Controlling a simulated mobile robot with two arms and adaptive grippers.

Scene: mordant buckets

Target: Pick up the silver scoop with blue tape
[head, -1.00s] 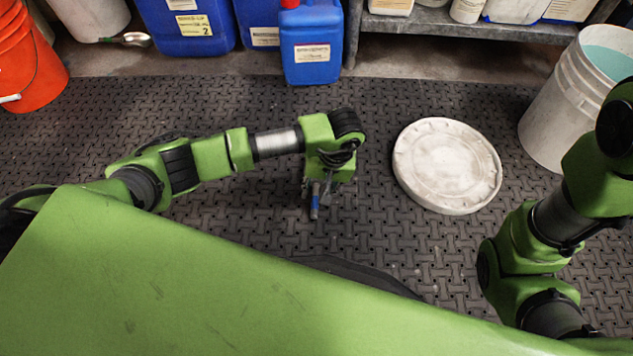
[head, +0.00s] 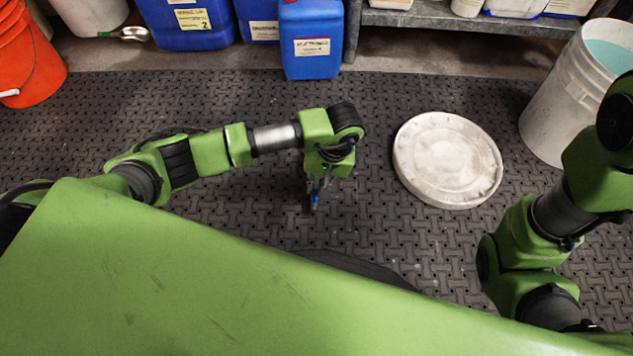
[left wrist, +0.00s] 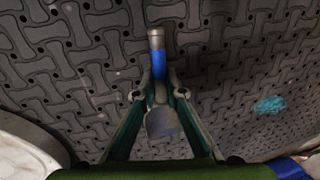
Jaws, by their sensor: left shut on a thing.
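The silver scoop with blue tape (left wrist: 158,62) is in my left gripper. In the left wrist view its taped handle points up the picture between the fingertips (left wrist: 158,82), and its silver bowl lies nearer the palm. In the head view my left gripper (head: 317,187) hangs pointing down over the dark mat, and the blue tape (head: 315,199) shows at its lower end. The rest of the scoop is mostly hidden there. The gripper is shut on the scoop. My right arm is at the right edge of the head view; its gripper is out of the picture.
A round white lid (head: 447,160) lies on the mat right of my left gripper. A white bucket of teal liquid (head: 562,110) stands beyond it. Blue jugs (head: 311,40), an orange bucket (head: 30,60) and another silver scoop (head: 133,34) are at the back. Mat left of the lid is clear.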

